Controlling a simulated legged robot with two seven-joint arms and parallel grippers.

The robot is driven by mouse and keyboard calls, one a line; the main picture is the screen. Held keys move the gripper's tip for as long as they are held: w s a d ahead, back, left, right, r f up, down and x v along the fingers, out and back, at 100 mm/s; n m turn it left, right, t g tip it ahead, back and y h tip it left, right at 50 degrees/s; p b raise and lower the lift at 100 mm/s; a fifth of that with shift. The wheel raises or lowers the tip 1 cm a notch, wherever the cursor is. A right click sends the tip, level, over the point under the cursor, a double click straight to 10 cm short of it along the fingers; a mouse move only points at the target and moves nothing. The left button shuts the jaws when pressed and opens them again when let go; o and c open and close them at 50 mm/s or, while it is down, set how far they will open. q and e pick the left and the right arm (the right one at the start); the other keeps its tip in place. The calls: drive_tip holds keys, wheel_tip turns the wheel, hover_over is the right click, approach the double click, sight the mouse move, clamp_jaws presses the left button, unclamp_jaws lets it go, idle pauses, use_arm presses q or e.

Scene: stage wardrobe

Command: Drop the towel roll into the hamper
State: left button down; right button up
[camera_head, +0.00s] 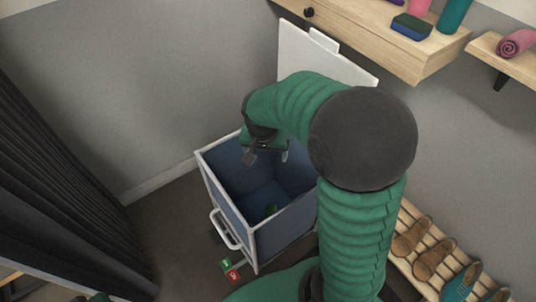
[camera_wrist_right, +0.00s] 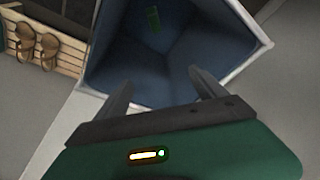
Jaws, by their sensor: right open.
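The hamper (camera_head: 232,206) is an open bin with a white rim and blue inner walls; its white lid (camera_head: 309,58) stands up at the back. A small green item (camera_head: 270,209) lies on its floor, and it also shows in the right wrist view (camera_wrist_right: 153,20); I cannot tell what it is. A pink rolled towel (camera_head: 516,42) lies on the shelf at the far right. My right gripper (camera_head: 267,156) is over the hamper's opening, pointing down. In the right wrist view its fingers (camera_wrist_right: 160,84) are apart with nothing between them. My left gripper does not show.
A wooden shelf (camera_head: 432,62) with a blue-green sponge (camera_head: 411,26) and bottles is at the upper right. A slatted shoe rack (camera_head: 411,268) is at the lower right. Dark curtains (camera_head: 60,190) hang at left. Green and red pedals (camera_head: 229,270) are at the hamper's base.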

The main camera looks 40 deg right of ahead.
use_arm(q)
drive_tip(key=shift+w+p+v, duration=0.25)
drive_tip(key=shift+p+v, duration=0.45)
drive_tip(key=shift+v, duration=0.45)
use_arm(e)
drive_tip(key=v, duration=0.5)
drive_tip(key=shift+r, duration=0.4)
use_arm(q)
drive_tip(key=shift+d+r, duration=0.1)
use_arm(e)
drive_tip(key=shift+a, duration=0.1)
